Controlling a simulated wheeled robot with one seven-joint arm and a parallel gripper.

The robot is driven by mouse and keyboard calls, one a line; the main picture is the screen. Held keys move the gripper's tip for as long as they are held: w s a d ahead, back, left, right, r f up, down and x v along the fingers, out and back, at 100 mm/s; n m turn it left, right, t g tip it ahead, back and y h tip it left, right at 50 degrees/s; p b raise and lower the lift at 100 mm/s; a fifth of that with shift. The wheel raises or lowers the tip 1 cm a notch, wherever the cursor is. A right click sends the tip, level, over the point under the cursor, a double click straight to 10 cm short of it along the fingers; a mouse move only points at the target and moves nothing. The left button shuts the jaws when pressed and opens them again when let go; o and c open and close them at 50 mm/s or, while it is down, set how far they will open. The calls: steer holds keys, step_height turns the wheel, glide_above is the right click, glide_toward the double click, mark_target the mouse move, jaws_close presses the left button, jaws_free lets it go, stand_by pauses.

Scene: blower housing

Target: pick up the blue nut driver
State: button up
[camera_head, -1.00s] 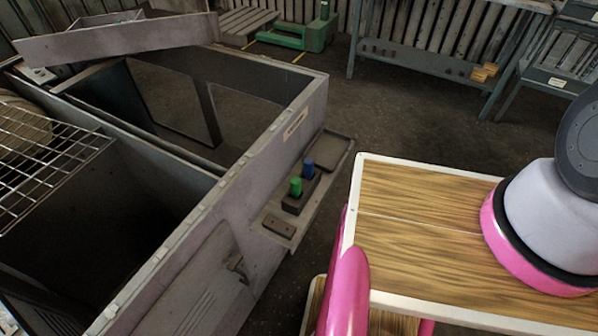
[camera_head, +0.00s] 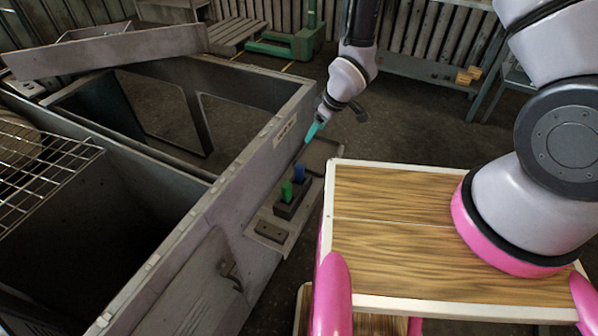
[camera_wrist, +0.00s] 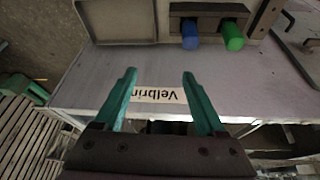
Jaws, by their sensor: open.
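The blue nut driver (camera_head: 299,173) stands upright in a dark holder (camera_head: 291,206) on a narrow shelf on the housing's outer side. A green-handled driver (camera_head: 287,191) stands beside it in the same holder. In the wrist view the blue handle (camera_wrist: 190,36) is left of the green one (camera_wrist: 232,36), both at the top. My gripper (camera_head: 312,131) is open and empty, above and behind the holder, apart from both handles. Its two teal fingers (camera_wrist: 158,80) show in the wrist view, with the blue handle beyond the right fingertip. The driver's lower part is hidden in the holder.
The grey housing (camera_head: 200,228) with open compartments fills the left side. The shelf also holds an empty shallow tray (camera_head: 322,154) and a small flat plate (camera_head: 270,231). A label (camera_wrist: 158,95) marks the housing. A wood-topped cart (camera_head: 400,200) stands close on the right.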

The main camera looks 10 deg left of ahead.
steer(key=n+g, duration=0.1)
glide_toward(296, 172)
steer(key=w+f, duration=0.1)
steer(key=w, duration=0.1)
steer(key=x, duration=0.5)
steer(key=shift+s+d+f, duration=0.15)
steer(key=shift+s, duration=0.15)
steer(key=shift+x, duration=2.9)
steer(key=shift+w+y, duration=0.1)
steer(key=shift+y, duration=0.2)
jaws_close()
